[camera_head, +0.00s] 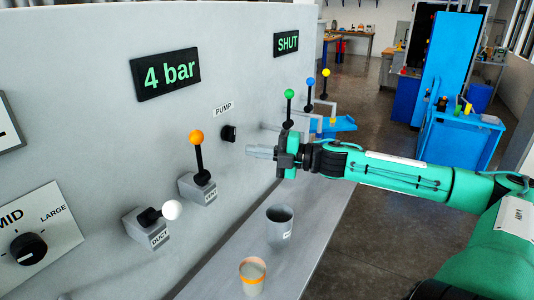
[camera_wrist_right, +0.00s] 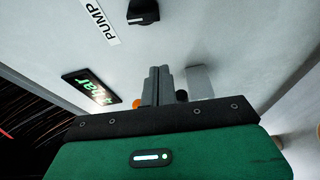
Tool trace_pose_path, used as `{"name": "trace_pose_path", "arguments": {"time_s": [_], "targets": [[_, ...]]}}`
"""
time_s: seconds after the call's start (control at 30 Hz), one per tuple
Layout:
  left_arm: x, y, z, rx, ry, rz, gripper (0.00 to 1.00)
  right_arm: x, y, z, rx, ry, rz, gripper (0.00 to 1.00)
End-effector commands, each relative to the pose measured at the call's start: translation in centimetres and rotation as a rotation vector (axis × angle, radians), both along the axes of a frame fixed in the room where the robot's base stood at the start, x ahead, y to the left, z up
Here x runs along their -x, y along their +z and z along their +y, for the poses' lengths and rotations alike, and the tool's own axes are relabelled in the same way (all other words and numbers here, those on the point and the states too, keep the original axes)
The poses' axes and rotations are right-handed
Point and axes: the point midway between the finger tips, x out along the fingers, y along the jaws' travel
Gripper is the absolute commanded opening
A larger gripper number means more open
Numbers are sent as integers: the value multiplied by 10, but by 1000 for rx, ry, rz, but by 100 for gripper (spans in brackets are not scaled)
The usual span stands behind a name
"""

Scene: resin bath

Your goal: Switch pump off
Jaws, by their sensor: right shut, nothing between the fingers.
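The pump switch (camera_head: 228,133) is a black rotary knob on the grey panel, under the white PUMP label (camera_head: 224,109). In the right wrist view the knob (camera_wrist_right: 143,12) is at the top, next to the PUMP label (camera_wrist_right: 99,22). My right gripper (camera_head: 262,152) is shut and empty, a little right of and below the knob in the head view, apart from it. Its closed fingers (camera_wrist_right: 158,84) also show in the wrist view. My left gripper is not in view.
A display (camera_head: 165,75) reads 4 bar; another (camera_head: 286,43) reads SHUT. An orange-topped lever (camera_head: 197,139) and a white-topped lever (camera_head: 171,209) stick out left of the pump knob. A grey cup (camera_head: 279,224) and an orange-banded cup (camera_head: 252,275) stand on the ledge below.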

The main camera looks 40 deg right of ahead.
Motion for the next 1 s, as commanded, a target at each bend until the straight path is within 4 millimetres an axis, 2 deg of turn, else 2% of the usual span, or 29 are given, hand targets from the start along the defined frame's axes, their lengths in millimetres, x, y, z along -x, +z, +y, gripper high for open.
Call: {"name": "trace_pose_path", "arguments": {"time_s": [0.4, 1.0], "targets": [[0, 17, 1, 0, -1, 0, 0, 17, 0, -13, -1, 2, 0, 0], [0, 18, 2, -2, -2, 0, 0, 21, -1, -16, 2, 1, -1, 0]]}}
